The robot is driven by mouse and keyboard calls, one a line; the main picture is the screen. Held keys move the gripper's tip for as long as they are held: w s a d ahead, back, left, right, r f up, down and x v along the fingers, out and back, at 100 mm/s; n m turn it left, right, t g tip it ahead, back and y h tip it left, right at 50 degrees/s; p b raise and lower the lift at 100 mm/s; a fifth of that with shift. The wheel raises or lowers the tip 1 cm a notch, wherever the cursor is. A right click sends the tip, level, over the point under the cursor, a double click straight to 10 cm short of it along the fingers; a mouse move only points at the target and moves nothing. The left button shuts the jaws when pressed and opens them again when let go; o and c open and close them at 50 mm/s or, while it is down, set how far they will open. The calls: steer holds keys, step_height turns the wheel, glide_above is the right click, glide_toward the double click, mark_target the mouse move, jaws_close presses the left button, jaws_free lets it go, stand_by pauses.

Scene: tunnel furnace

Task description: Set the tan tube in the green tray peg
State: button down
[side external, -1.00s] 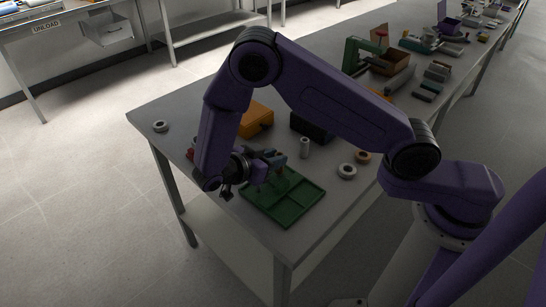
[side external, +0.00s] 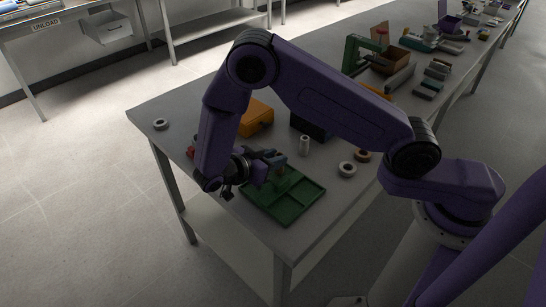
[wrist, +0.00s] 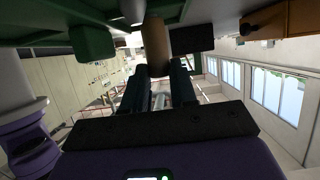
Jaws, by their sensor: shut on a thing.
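The tan tube (wrist: 156,46) is between the two dark fingers of my gripper (wrist: 166,84) in the wrist view, with its far end up by the tray. In the side view my gripper (side external: 274,163) is low over the back left part of the green tray (side external: 297,210), and the tube is hard to make out there. The tray's green underside or edge fills the top of the wrist view. A green block (wrist: 93,42) stands left of the tube in that view; I cannot tell whether it is the peg. Contact between tube and peg is hidden.
A grey upright cylinder (side external: 304,146), a pale ring (side external: 347,170) and a brown ring (side external: 363,156) stand right of the tray. An orange box (side external: 256,118) and a dark box (side external: 308,128) are behind. Another ring (side external: 160,124) lies near the far left corner.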

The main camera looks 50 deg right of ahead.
steer(key=c, duration=0.5)
jaws_free()
step_height(320, 180, up, 7)
stand_by(1.1)
steer(key=shift+r, duration=0.1)
